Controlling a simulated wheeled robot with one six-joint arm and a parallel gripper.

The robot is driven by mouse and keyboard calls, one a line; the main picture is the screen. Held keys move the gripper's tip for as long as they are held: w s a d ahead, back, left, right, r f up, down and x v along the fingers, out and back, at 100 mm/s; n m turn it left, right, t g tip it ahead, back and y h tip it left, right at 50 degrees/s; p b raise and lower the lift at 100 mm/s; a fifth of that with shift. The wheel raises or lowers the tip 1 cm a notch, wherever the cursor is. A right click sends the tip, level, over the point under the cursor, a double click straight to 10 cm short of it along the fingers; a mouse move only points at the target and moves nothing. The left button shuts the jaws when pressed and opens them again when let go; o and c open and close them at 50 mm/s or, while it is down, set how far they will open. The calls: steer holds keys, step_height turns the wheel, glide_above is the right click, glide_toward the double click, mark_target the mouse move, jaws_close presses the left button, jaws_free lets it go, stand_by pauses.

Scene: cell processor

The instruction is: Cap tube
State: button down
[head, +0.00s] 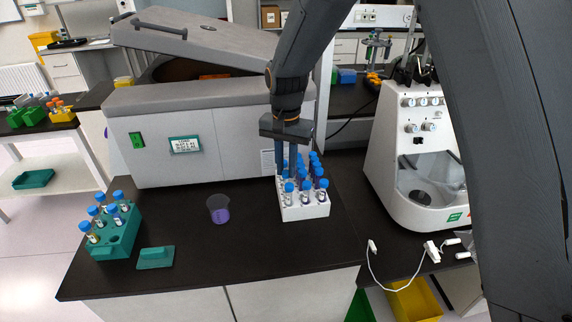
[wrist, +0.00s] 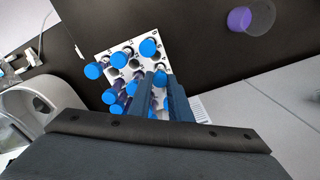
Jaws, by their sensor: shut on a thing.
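A white rack (head: 305,213) stands on the black bench in the head view and holds several tubes with blue caps. It also shows in the wrist view, with numbered holes, some of them empty. My gripper (head: 291,170) points down over the rack's middle. In the wrist view its two fingers (wrist: 160,82) are closed around a blue cap (wrist: 160,78). I cannot tell whether a tube is under that cap, because the fingers hide it.
A green rack (head: 122,240) with several blue-capped tubes stands at the bench's left, beside a small green block (head: 155,257). A purple-filled beaker (head: 218,209) stands left of the white rack. A large grey centrifuge (head: 210,130) is behind, and a white machine (head: 418,150) stands right.

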stand_by(0.3)
steer(key=c, duration=1.6)
jaws_free()
steer(key=shift+o, duration=0.2)
steer(key=shift+r+b, duration=1.6)
steer(key=shift+r, duration=2.3)
steer(key=shift+c, duration=0.4)
